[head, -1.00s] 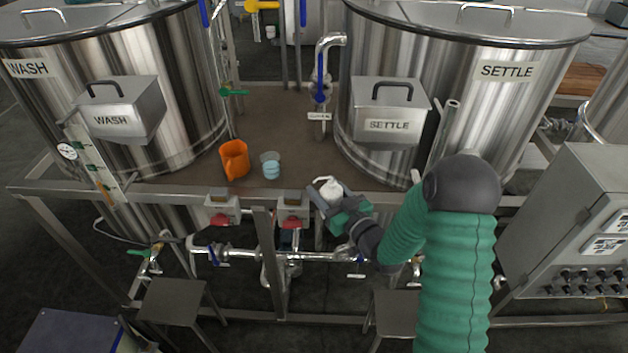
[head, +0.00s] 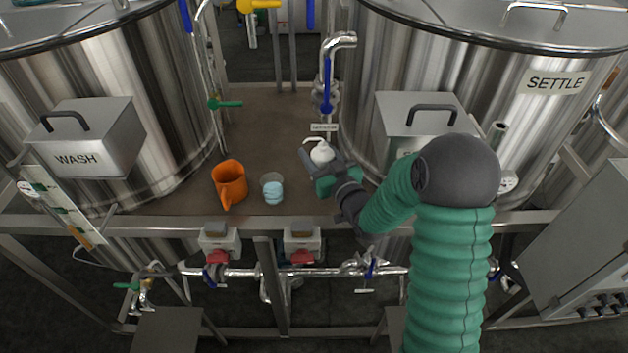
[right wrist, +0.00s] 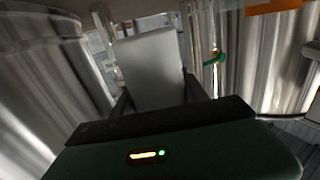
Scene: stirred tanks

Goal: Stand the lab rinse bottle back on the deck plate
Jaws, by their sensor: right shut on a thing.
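The lab rinse bottle (head: 321,153) is white with a bent spout at its top. My right gripper (head: 318,162) is shut on it, and the fingers hide its lower part in the head view. The bottle looks upright, over the brown deck plate (head: 262,120) between the two tanks. I cannot tell whether its base touches the plate. In the right wrist view the pale bottle body (right wrist: 150,70) stands between the two dark fingers. My left gripper is not in view.
An orange jug (head: 229,182) and a clear beaker with blue contents (head: 272,189) stand on the deck left of the bottle. The WASH tank (head: 110,90) and SETTLE tank (head: 470,90) flank the deck. A pipe with a blue handle (head: 326,95) rises behind the bottle.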

